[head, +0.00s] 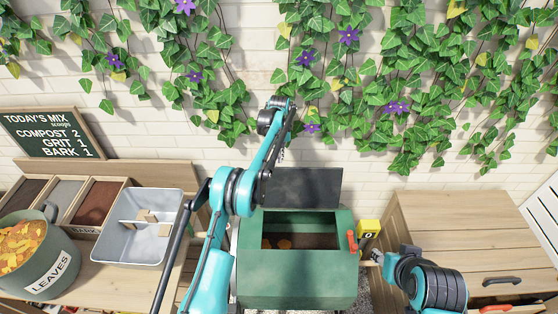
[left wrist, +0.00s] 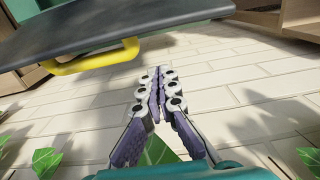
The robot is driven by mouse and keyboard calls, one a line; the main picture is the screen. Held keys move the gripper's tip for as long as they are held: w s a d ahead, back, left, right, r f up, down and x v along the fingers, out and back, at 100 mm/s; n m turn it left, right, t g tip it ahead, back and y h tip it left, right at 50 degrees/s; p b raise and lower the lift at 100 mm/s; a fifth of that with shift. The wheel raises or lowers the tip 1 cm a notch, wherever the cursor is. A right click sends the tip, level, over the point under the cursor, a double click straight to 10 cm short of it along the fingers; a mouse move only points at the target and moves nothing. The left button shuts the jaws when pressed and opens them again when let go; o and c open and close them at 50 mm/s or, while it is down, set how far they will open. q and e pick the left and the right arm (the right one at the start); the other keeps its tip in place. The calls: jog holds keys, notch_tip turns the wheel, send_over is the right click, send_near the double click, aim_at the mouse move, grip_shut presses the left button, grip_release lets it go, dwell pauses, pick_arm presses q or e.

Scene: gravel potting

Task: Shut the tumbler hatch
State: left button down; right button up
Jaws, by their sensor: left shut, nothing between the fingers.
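The green tumbler (head: 297,290) stands in the middle of the head view, its top opening showing brown mix and some orange bits. Its dark grey hatch (head: 308,188) stands raised behind the opening, so it is open. In the left wrist view the hatch (left wrist: 130,28) spans the top, with a yellow handle (left wrist: 95,60) on it. My left gripper (head: 281,154) is above the hatch's left part, near the wall; in the left wrist view its fingers (left wrist: 157,80) are shut, empty and apart from the handle. My right gripper (head: 375,257) is right of the tumbler; its fingers are too small to judge.
An orange lever (head: 352,241) and a yellow counter box (head: 369,229) sit at the tumbler's right side. A wooden cabinet (head: 455,225) stands right. On the left bench are a grey tray (head: 170,200) and a leaves pot (head: 45,270). The ivy-covered brick wall (head: 190,145) is close behind.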

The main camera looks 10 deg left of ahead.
pick_arm(q)
jog(key=s, duration=0.1)
jog(key=s+r, duration=0.1)
jog(key=s, duration=0.1)
jog(key=shift+s+d+r, duration=0.3)
jog(key=shift+d+r, duration=0.05)
